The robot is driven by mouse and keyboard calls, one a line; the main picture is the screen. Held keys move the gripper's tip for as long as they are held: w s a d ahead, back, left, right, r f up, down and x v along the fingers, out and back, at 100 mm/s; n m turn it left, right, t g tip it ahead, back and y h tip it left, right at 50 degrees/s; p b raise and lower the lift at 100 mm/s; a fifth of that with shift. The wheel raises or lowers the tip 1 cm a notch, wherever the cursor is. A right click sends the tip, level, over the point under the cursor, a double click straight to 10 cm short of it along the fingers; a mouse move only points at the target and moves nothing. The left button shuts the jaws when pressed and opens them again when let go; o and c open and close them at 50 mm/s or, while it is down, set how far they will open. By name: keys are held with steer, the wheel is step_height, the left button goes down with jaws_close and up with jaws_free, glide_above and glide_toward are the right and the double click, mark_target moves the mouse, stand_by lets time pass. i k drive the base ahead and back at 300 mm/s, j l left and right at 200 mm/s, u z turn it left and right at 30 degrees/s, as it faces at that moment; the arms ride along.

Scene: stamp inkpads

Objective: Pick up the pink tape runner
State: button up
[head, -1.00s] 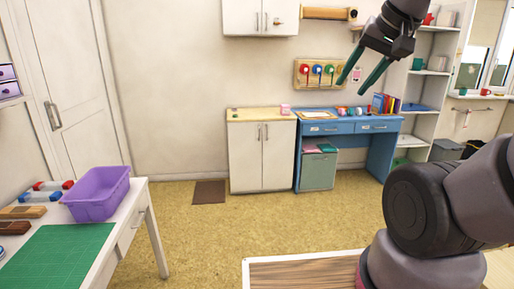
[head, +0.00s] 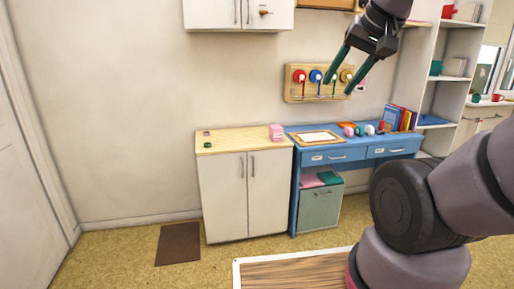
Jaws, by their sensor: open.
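A small pink rounded item (head: 348,130), which looks like the pink tape runner, lies on the blue desk (head: 340,154) among other small items. It is too small to make out clearly. A pink box-like item (head: 276,131) stands on the right end of the light wood top of the white cabinet (head: 243,190). My gripper (head: 339,87) is raised in the upper right of the head view, with its two dark green fingers apart and empty. It appears in front of the wall rack, well away from the desk items.
A clipboard (head: 315,137), a white roll-like item (head: 369,129) and upright books (head: 402,117) are on the desk. A grey drawer unit (head: 320,210) stands beneath it. A brown mat (head: 178,244) lies on the floor. A wood-topped surface (head: 290,274) edges the near foreground.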

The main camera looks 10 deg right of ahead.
mark_target(348, 131)
steer(key=i+z, duration=0.4)
steer(key=i, duration=0.25)
steer(key=i+j+z, duration=0.2)
steer(key=i+z, duration=0.25)
steer(key=i, duration=0.25)
steer(key=i+l+z, duration=0.1)
steer(key=i+z, duration=0.2)
steer(key=i, duration=0.15)
steer(key=i+z, duration=0.3)
steer(key=i, duration=0.15)
steer(key=i+l+u, duration=0.25)
steer(key=i, duration=0.3)
steer(key=i+l+u, duration=0.3)
steer(key=i, duration=0.25)
